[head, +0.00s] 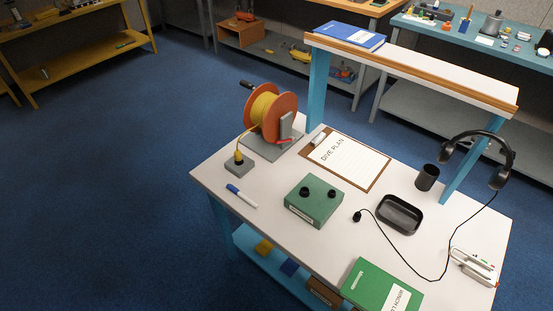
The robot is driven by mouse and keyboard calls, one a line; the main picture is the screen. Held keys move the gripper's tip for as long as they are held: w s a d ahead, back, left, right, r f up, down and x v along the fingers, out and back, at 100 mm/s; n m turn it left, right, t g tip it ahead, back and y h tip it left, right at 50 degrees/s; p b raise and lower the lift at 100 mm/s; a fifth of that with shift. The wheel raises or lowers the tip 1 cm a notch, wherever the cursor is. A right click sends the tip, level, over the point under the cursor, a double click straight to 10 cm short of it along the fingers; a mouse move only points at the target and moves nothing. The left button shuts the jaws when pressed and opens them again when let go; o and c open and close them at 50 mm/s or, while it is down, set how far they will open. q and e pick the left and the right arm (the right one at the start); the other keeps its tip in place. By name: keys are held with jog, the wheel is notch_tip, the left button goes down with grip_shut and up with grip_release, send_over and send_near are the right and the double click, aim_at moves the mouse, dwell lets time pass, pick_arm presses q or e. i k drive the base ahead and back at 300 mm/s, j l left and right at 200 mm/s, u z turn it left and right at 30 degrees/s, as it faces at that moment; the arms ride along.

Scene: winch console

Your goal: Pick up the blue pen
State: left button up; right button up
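The blue pen (241,196) is a marker with a white barrel and a blue end. It lies flat on the white table (262,220), near the table's left front edge. It lies between the grey block with the yellow cable and the green control box, apart from both. The blue end points to the upper left and the pen is fully visible. Neither of my grippers shows in the head view.
A winch with an orange reel (285,107) and a grey cable block (239,166) stand behind the pen. A green box with black knobs (314,202) is to its right. A clipboard (351,160), black tray (399,214) and headphones (478,150) are farther right.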

aim_at(233, 188)
jog(key=i+j+u, duration=0.15)
jog(key=u, duration=0.15)
jog(key=j+z, duration=0.15)
jog(key=z, duration=1.4)
jog(key=u, duration=1.5)
jog(key=i+j+z, duration=0.1)
jog(key=z, duration=0.35)
jog(key=j+z, duration=0.15)
jog(key=z, duration=0.3)
jog(key=j+z, duration=0.2)
jog(key=z, duration=0.25)
jog(key=i, duration=0.05)
